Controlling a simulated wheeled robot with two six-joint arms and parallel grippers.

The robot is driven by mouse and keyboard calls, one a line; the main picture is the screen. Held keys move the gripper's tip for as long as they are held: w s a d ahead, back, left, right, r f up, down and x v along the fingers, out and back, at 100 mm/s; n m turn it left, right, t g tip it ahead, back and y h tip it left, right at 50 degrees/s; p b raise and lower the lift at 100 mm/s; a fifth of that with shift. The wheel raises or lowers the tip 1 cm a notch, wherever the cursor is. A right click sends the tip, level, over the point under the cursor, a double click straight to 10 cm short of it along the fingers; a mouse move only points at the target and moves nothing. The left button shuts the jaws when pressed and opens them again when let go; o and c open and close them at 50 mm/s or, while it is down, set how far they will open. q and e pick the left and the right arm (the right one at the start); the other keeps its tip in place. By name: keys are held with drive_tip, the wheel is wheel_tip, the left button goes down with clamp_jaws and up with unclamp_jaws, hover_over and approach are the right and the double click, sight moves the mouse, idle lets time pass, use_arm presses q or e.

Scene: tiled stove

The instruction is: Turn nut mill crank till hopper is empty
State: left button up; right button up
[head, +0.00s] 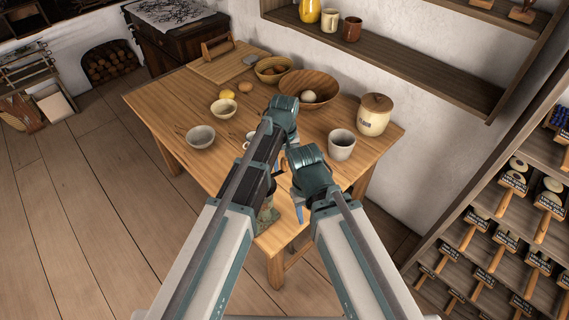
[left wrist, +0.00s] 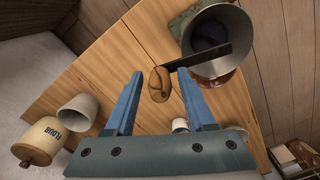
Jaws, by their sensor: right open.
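The nut mill's metal hopper (left wrist: 238,58) shows at the upper right of the left wrist view; its inside is dark and I cannot tell what it holds. A dark crank arm (left wrist: 200,59) reaches from it to a wooden knob (left wrist: 159,85). My left gripper (left wrist: 160,71) is open, with its blue fingers on either side of the knob and apart from it. In the head view my arms hide most of the mill; its green base (head: 263,219) shows at the table's near end. My right gripper (head: 299,210) shows one blue finger beside the mill; the rest is hidden.
The wooden table (head: 175,105) carries a lidded flour jar (head: 374,115), a white cup (head: 341,145), a large wooden bowl (head: 322,88) and a small bowl (head: 200,136). A rack of tools (head: 500,215) stands at right. Floor is clear at left.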

use_arm(q)
clamp_jaws()
idle(1.2)
